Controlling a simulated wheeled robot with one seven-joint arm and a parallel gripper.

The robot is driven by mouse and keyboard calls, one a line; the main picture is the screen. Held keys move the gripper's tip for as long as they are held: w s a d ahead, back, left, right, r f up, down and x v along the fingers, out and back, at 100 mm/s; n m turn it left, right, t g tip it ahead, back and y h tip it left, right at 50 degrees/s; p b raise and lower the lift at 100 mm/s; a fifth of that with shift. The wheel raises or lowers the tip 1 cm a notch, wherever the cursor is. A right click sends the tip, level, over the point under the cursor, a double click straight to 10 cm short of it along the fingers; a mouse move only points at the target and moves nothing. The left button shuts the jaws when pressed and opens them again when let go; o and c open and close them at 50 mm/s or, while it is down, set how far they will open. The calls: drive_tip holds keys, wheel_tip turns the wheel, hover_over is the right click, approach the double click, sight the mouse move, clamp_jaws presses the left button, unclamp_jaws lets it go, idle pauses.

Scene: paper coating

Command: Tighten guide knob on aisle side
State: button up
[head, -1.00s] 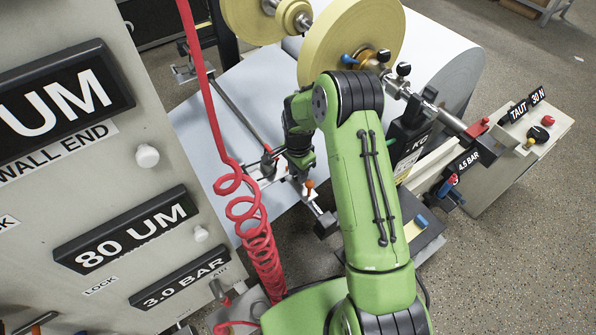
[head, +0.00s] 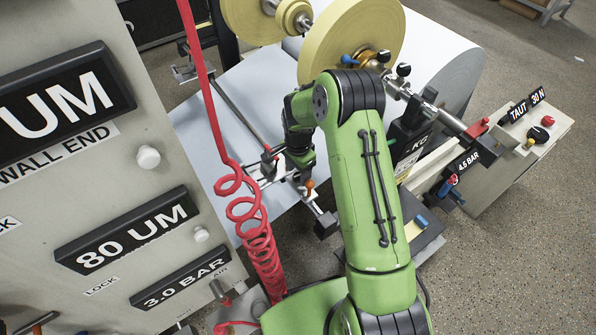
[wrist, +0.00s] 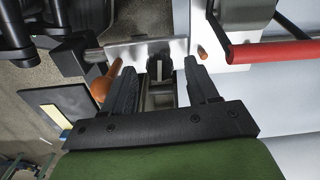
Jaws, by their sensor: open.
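The metal edge guide plate (wrist: 130,52) crosses the top of the wrist view. An orange handle (wrist: 105,82) stands just left of my gripper's left finger. My gripper (wrist: 160,76) is open, with one dark finger on each side of a grey and black clamp piece (wrist: 159,68) at the plate. I cannot tell whether the fingers touch it or whether it is the guide knob. In the head view, the orange handle (head: 309,184) shows on the guide, right of my gripper (head: 303,173). My arm partly hides this spot.
A red coiled air hose (head: 262,240) hangs left of my arm. A red bar (wrist: 270,50) lies to the right in the wrist view. Yellow rolls (head: 365,40) on a shaft stand behind. A control box (head: 520,150) is at right. White web (head: 235,110) spreads below the guide.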

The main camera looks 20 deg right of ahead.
wheel_tip(320, 180, up, 15)
drive_tip(key=p, duration=0.4)
wheel_tip(320, 180, up, 8)
drive_tip(key=f+n+t+p, duration=0.1)
drive_tip(key=n+p, duration=0.1)
hover_over(298, 175)
drive_tip(key=s, duration=0.2)
drive_tip(key=s+r+n+t+p, duration=0.15)
drive_tip(key=s+r+n, duration=0.25)
drive_tip(key=s+r, duration=0.55)
drive_tip(key=s+r+n+t+p, duration=0.1)
drive_tip(key=s+r+n+p, duration=0.1)
drive_tip(key=s+r, duration=0.3)
drive_tip(key=s+r+n+t+p, duration=0.2)
drive_tip(key=s+r+n, duration=0.2)
drive_tip(key=s, duration=0.8)
drive_tip(key=shift+a+r+n+p, duration=0.2)
drive_tip(key=shift+r+n+p, duration=0.15)
drive_tip(key=shift+n, duration=0.45)
